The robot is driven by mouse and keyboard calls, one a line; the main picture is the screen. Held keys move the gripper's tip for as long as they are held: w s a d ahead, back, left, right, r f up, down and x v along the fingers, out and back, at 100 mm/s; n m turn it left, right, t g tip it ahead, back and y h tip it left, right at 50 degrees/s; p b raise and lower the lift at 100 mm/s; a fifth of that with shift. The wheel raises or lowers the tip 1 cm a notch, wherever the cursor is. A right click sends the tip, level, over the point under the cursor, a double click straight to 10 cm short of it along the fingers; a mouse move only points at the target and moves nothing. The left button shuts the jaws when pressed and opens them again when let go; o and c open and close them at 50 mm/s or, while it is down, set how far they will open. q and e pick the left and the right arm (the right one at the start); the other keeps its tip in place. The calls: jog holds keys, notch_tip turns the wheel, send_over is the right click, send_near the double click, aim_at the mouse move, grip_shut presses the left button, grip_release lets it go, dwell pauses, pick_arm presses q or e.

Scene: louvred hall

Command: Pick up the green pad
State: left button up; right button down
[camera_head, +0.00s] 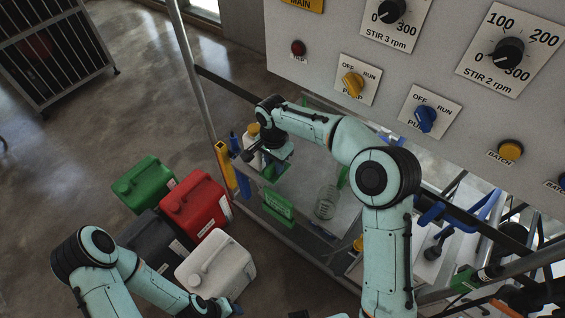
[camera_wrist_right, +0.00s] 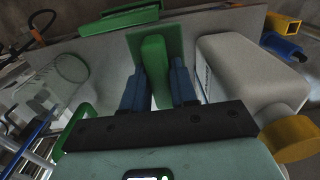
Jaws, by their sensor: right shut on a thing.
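The green pad (camera_wrist_right: 154,62) shows in the right wrist view as an upright green grip in front of a flat green plate. My right gripper (camera_wrist_right: 158,82) has its two blue fingers on either side of the grip and is shut on it. In the head view, my right gripper (camera_head: 268,165) reaches down at the left end of the bench, and the pad is mostly hidden beneath it. I cannot tell whether the pad touches the bench. My left gripper (camera_head: 226,306) is at the bottom edge, partly cut off, its jaws unclear.
A white bottle with a yellow cap (camera_wrist_right: 250,82) stands close beside the right gripper. A glass flask (camera_head: 326,203) and a labelled green object (camera_head: 278,205) are nearby. Green, red (camera_head: 195,205), black and white (camera_head: 216,262) canisters stand on the floor. A control panel (camera_head: 430,75) overhangs the bench.

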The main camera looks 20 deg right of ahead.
pick_arm(q)
jog(key=s+f+b, duration=0.2)
jog(key=f, duration=0.1)
jog(key=shift+s, duration=0.2)
pick_arm(e)
jog(key=s+a, duration=0.3)
jog(key=a, duration=0.4)
jog(key=s+a, duration=0.3)
jog(key=a, duration=0.3)
jog(key=shift+s+a, duration=0.3)
jog(key=shift+a, duration=0.1)
